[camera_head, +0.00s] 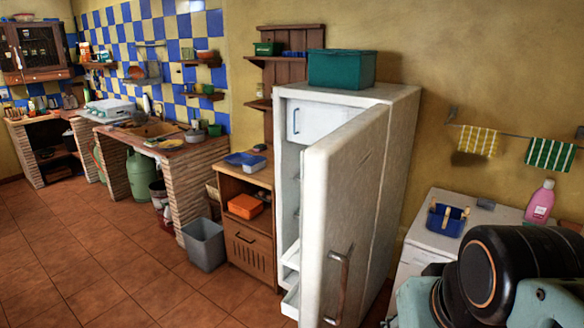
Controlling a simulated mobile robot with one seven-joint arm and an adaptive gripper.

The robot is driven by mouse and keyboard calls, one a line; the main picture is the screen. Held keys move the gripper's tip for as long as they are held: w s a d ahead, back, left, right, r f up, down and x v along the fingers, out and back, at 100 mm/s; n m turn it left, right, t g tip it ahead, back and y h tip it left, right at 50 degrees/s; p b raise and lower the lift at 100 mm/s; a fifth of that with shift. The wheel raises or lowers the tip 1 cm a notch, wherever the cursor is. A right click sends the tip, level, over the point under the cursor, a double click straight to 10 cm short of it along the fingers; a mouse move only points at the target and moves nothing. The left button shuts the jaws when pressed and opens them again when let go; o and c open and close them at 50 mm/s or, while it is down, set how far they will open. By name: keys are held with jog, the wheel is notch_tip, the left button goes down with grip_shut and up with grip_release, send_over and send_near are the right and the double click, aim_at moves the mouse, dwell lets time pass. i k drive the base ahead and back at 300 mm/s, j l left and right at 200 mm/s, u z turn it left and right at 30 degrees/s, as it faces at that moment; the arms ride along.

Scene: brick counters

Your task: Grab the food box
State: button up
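Several boxes could be the food box, and I cannot tell which one is meant. A teal lidded box (342,69) sits on top of the white fridge (389,132). An orange box (245,206) sits in the open niche of the wooden cabinet (252,243) left of the fridge. A small green box (267,48) stands on the wall shelf above. Part of my arm shows at the lower right, near the white appliance. My gripper is out of view.
The fridge door (345,200) stands open towards me and hides part of the inside. A grey bin (204,244) stands on the floor by the brick counter (192,180). A white appliance (425,238) holds a blue caddy (447,219) and a pink bottle (540,202). The tiled floor (90,255) at left is clear.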

aim_at(257, 168)
jog(key=j+u, duration=0.15)
jog(key=u, duration=0.3)
jog(key=i+j+u, duration=0.3)
jog(key=j, duration=0.2)
jog(key=i+j+u, duration=0.3)
jog(key=j, duration=0.2)
jog(key=i+j+u, duration=0.25)
jog(key=i+j, duration=0.2)
jog(key=i, duration=0.15)
jog(key=i+j, duration=0.15)
jog(key=i, duration=0.2)
jog(key=i+j, duration=0.2)
jog(key=i, duration=0.15)
jog(key=i+l+z, duration=0.1)
jog(key=i+z, duration=0.35)
jog(key=i+j+z, duration=0.1)
jog(key=i+z, duration=0.4)
jog(key=i+l+z, duration=0.1)
jog(key=z, duration=0.25)
jog(key=i+z, duration=0.35)
jog(key=i+j+z, duration=0.1)
jog(key=z, duration=0.25)
jog(key=i+z, duration=0.35)
jog(key=i+j+z, duration=0.2)
jog(key=i+z, duration=0.2)
jog(key=i, duration=0.1)
